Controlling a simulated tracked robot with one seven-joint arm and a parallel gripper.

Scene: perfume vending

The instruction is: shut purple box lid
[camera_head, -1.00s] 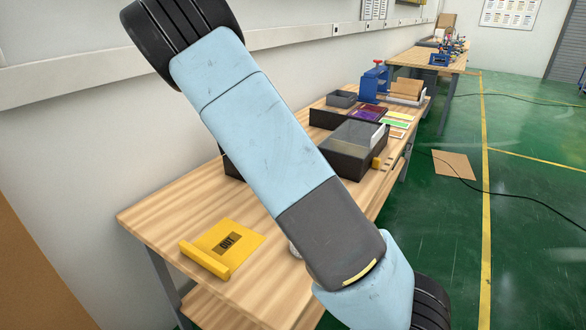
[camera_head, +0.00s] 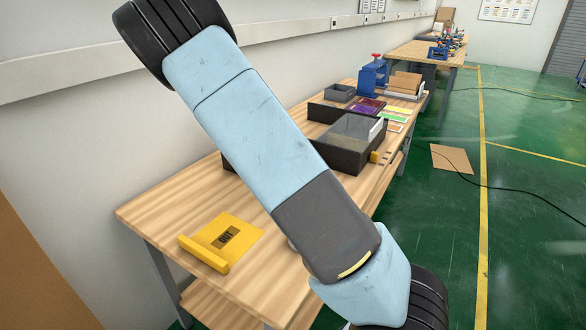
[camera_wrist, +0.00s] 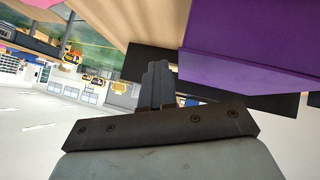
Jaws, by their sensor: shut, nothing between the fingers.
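A large purple surface (camera_wrist: 250,50), apparently the purple box, fills the upper right of the wrist view. In the head view my arm crosses the picture and my gripper is not in sight. A small purple patch (camera_head: 363,108) shows among dark trays on the bench; I cannot tell whether it is the same box.
A dark box with a glassy top (camera_head: 350,142) stands farther along, with a blue press (camera_head: 372,80) behind. Green floor on the right is mostly open, with a cable.

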